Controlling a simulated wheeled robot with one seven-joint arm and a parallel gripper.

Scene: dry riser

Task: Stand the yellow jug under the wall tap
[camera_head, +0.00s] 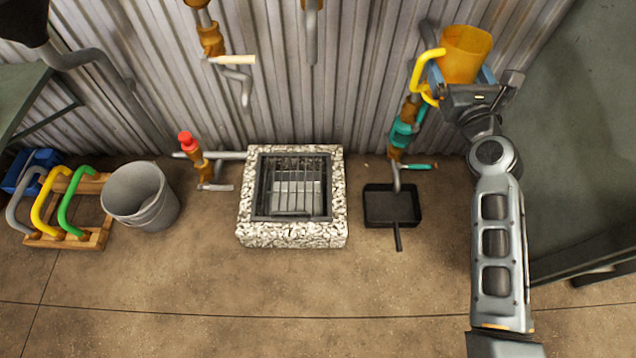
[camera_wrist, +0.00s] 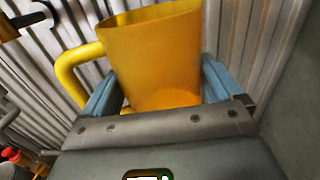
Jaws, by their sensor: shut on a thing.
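The yellow jug (camera_head: 466,52) is held off the floor at the upper right, before the corrugated wall. It looks roughly upright, with its handle to the left. My gripper (camera_head: 461,80) is shut on its body, a blue finger on each side. In the wrist view the jug (camera_wrist: 152,58) sits between the fingers. Several taps or pipes show: a cream-handled tap (camera_head: 232,60), a red-knobbed tap (camera_head: 188,145), a teal-handled tap (camera_head: 402,145) and a grey pipe (camera_head: 311,40), cut off above. I cannot tell which is the named wall tap.
A stone-edged drain with a grate (camera_head: 292,235) stands mid-floor. A black pan (camera_head: 390,208) lies below the teal-handled tap. A grey bucket (camera_head: 140,198) and a wooden rack (camera_head: 75,240) with curved coloured handles stand left. A dark green panel (camera_head: 590,150) is right. The front floor is clear.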

